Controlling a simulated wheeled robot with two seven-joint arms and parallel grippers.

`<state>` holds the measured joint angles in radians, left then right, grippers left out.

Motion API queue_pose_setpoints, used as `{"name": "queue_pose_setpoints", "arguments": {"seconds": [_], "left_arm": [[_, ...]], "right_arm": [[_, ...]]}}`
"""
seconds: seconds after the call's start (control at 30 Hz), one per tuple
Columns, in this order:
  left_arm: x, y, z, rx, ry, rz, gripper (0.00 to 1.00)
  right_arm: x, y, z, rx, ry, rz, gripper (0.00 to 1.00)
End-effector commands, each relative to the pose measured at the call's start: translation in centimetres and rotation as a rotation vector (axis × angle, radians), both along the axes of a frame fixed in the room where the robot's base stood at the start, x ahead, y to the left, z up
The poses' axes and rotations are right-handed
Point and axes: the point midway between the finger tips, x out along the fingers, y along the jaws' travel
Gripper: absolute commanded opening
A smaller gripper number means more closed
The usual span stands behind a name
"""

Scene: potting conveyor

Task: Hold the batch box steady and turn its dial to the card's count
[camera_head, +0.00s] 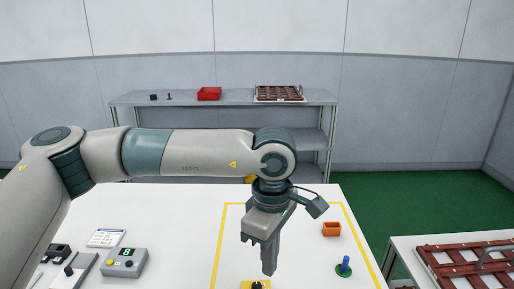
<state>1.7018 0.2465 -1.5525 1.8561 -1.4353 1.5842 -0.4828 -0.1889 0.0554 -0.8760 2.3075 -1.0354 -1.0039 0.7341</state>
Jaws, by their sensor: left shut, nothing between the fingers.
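My left gripper (268,262) hangs fingers-down over the white table (175,210), shut and empty. Just below its fingertips in the picture is a yellow box (248,285) with a dark knob on top, cut off by the bottom edge. I cannot tell whether the fingers touch it. A grey box (124,263) with a green digit display, a yellow button and a dark knob stands at the left of the table. The digit looks like an 8. A white card (106,238) lies behind it; its print is too small to read. My right gripper is out of view.
Yellow tape marks an area on the table. Dark devices (58,253) sit at the far left. A second table (408,250) holds a brown rack (455,262). Shelves (225,102) stand behind.

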Motion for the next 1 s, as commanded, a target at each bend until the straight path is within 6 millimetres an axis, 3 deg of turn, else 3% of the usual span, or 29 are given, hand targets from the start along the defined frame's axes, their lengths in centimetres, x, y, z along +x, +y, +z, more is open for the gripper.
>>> {"name": "queue_pose_setpoints", "arguments": {"seconds": [0.5,1.0], "left_arm": [[-0.1,0.0,-4.9,-0.001,0.002,0.000,0.00],[0.0,0.0,-5.6,-0.001,0.000,0.000,0.00]], "right_arm": [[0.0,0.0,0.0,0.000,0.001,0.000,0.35],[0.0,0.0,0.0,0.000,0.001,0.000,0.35]]}}
